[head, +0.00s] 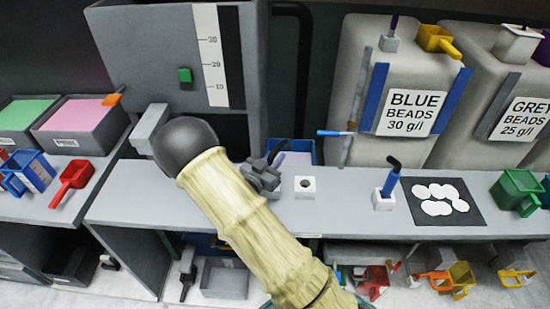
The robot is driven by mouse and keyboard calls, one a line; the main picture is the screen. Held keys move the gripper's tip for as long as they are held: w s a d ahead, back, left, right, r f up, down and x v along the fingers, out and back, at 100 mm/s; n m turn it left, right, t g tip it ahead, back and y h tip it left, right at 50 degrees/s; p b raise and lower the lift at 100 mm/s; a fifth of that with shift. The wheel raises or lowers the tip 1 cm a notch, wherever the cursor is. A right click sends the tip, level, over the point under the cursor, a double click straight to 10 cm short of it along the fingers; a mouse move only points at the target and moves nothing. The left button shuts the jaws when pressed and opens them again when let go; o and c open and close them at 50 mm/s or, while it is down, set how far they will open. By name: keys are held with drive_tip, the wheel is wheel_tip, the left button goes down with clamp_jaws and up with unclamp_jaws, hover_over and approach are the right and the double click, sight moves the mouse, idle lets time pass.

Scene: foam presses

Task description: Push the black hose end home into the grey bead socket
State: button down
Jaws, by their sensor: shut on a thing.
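My gripper (264,176) is a dark grey tool at the end of my arm, just above the bench. It is shut on a dark slim piece (278,151) that sticks up beside it; I cannot tell if this is the hose end, as the jaws are partly hidden. A white block with a dark round hole (305,186) sits on the bench just right of my gripper, apart from it. A black bent hose-like piece (392,178) stands upright in a blue and white holder (383,199) further right. I cannot tell which part is the grey bead socket.
The blue beads bin (360,85) and the grey beads bin (487,100) stand behind the bench. A black mat (470,215) with white discs and a green scoop (516,192) lie at the right. A grey press (150,50) stands at the left back. The bench front is mostly clear.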

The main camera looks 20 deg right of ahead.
drive_tip(key=shift+f, duration=0.25)
drive_tip(key=c, duration=1.3)
unclamp_jaws()
drive_tip(key=shift+o, duration=0.2)
drive_tip(key=shift+a, duration=0.1)
drive_tip(key=b+v, duration=0.3)
drive_tip(key=v, duration=1.4)
drive_tip(key=shift+s, duration=0.2)
